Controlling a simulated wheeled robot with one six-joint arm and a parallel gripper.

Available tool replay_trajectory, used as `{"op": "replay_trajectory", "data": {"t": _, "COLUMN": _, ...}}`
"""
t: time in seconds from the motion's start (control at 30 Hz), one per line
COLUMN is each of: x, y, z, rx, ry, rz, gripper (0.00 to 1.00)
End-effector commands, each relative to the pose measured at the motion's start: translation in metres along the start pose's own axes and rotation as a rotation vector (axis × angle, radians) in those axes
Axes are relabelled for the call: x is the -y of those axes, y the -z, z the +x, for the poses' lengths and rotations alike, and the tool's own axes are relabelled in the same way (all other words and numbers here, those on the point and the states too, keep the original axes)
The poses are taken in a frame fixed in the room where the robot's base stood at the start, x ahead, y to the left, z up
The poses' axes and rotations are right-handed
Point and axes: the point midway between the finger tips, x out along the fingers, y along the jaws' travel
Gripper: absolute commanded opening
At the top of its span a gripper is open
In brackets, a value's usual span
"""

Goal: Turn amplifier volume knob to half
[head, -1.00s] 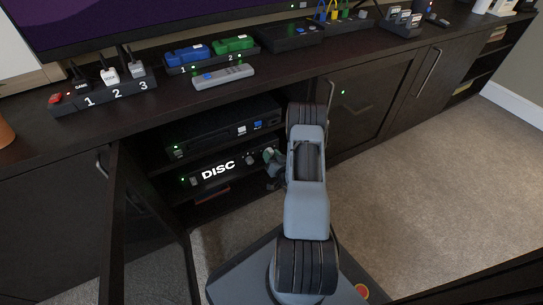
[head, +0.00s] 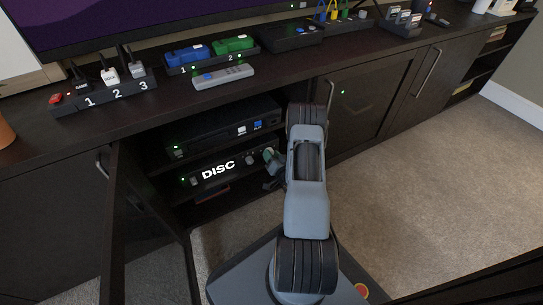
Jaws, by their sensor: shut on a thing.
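The amplifier (head: 215,171) is the black unit on the lower shelf of the open cabinet, with a lit "DISC" display and a green light at its left. A small round knob (head: 249,160) shows on its front to the right of the display, and another (head: 194,181) to the left. My gripper (head: 270,157) is at the right end of the amplifier's front, shut on the volume knob. The gripper and arm mostly hide that knob, so its angle cannot be read.
Another black unit (head: 215,141) with white and blue buttons sits on the shelf above. The open cabinet door (head: 115,230) stands to the left. A grey remote (head: 223,76) lies on the cabinet top. Carpet to the right is clear.

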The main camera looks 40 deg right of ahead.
Motion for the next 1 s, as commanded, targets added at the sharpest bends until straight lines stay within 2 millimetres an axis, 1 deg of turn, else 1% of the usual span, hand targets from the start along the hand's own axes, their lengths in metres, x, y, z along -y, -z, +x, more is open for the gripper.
{"op": "replay_trajectory", "data": {"t": 0.03, "x": -0.0002, "y": 0.0005, "z": 0.0002, "rx": -0.002, "ry": 0.0, "rz": -0.001, "gripper": 0.41}}
{"op": "replay_trajectory", "data": {"t": 0.2, "x": -0.0001, "y": 0.0004, "z": 0.0002, "rx": -0.001, "ry": 0.0, "rz": -0.001, "gripper": 0.58}}
{"op": "replay_trajectory", "data": {"t": 0.3, "x": -0.0001, "y": 0.0003, "z": 0.0001, "rx": -0.001, "ry": 0.0, "rz": -0.001, "gripper": 0.65}}
{"op": "replay_trajectory", "data": {"t": 0.53, "x": -0.0005, "y": -0.0002, "z": -0.0001, "rx": 0.0, "ry": -0.002, "rz": -0.003, "gripper": 0.65}}
{"op": "replay_trajectory", "data": {"t": 0.67, "x": -0.0008, "y": -0.0005, "z": -0.0003, "rx": 0.001, "ry": -0.002, "rz": -0.04, "gripper": 0.65}}
{"op": "replay_trajectory", "data": {"t": 0.77, "x": -0.0007, "y": -0.0006, "z": -0.0003, "rx": 0.001, "ry": -0.002, "rz": -0.115, "gripper": 0.65}}
{"op": "replay_trajectory", "data": {"t": 0.87, "x": -0.0004, "y": -0.0005, "z": -0.0001, "rx": 0.0, "ry": -0.001, "rz": -0.23, "gripper": 0.65}}
{"op": "replay_trajectory", "data": {"t": 1.0, "x": 0.0003, "y": -0.0005, "z": 0.0001, "rx": 0.0, "ry": -0.001, "rz": -0.43, "gripper": 0.65}}
